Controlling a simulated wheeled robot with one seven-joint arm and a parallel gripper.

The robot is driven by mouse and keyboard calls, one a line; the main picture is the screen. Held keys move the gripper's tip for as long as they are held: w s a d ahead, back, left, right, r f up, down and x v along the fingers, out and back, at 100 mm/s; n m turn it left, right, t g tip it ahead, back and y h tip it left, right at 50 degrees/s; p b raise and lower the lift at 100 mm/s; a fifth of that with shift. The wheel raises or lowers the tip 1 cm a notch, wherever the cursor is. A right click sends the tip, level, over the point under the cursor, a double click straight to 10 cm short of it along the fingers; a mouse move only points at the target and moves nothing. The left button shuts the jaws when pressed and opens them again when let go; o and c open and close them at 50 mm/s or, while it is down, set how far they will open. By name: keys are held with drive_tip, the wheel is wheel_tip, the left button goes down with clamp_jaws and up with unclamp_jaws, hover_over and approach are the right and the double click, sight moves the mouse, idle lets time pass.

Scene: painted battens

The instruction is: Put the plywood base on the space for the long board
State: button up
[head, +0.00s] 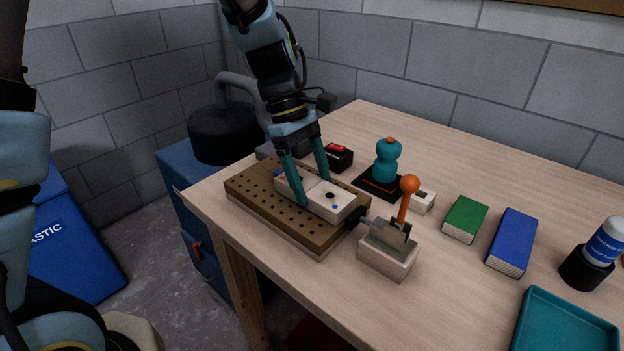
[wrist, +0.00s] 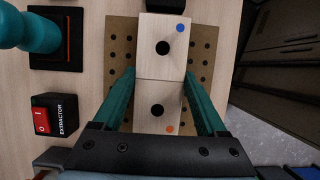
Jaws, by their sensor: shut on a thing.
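The plywood base (head: 329,199), a pale wooden piece with a seam across its middle, is between the fingers of my gripper (head: 313,191). In the wrist view the base (wrist: 150,65) shows two square halves, each with a black round mark, one with a blue dot and one with an orange dot. The fingers (wrist: 158,79) are shut on its two long sides. It is over a brown perforated board (head: 262,209) on the table; I cannot tell whether it rests on it. No space marked for a long board can be made out.
A clamp with an orange-knobbed lever (head: 404,200) stands at the board's right end. Behind are a teal knobbed tool (head: 387,160) and a red-switched extractor box (head: 338,158). Green (head: 465,219) and blue (head: 511,241) blocks, a bottle (head: 604,242) and a teal tray (head: 565,325) lie right.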

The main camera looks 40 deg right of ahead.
drive_tip(key=shift+f, duration=0.1)
drive_tip(key=o, duration=1.5)
drive_tip(key=b+v, duration=0.1)
drive_tip(key=v, duration=1.1)
drive_tip(key=w+a+f+t, duration=0.1)
drive_tip(key=w+a+f, duration=0.15)
drive_tip(key=a, duration=0.35)
drive_tip(key=w+a+f+m+t, duration=0.1)
drive_tip(key=w+a, duration=0.3)
drive_tip(key=a, duration=0.1)
drive_tip(key=w+a+f+t, duration=0.1)
drive_tip(key=w+a+f, duration=0.15)
drive_tip(key=a, duration=0.35)
drive_tip(key=a+f+m+t, duration=0.1)
drive_tip(key=a, duration=0.4)
drive_tip(key=a+f+m+t, duration=0.1)
drive_tip(key=a, duration=0.5)
drive_tip(key=a+f+m+t+y, duration=0.1)
drive_tip(key=a+f, duration=0.1)
drive_tip(key=a, duration=0.4)
drive_tip(key=shift+s+f, duration=0.1)
drive_tip(key=shift+s, duration=0.2)
